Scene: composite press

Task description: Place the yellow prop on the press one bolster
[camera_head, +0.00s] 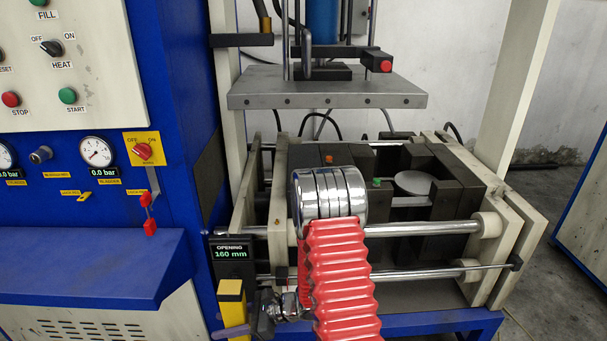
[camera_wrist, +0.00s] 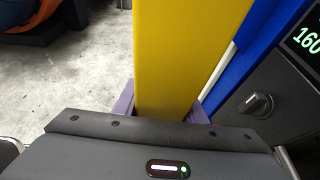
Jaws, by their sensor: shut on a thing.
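The yellow prop (camera_head: 231,291) is an upright yellow bar at the lower left of the press, below the opening display. My gripper (camera_head: 258,331) has purple fingers and is shut on the prop. In the wrist view the prop (camera_wrist: 190,50) rises between the purple fingers of my gripper (camera_wrist: 160,105). The press (camera_head: 325,88) shows a grey upper plate above a frame of dark blocks and chrome rods. I cannot tell for sure which surface is the bolster; my red ribbed arm cover and chrome wrist hide part of the press front.
The opening display (camera_head: 231,252) reads 160 mm and stands just above the prop. A blue control cabinet (camera_head: 90,262) with gauges and switches fills the left. Chrome rods (camera_head: 425,228) cross the press front. Concrete floor (camera_head: 545,205) is open at the right.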

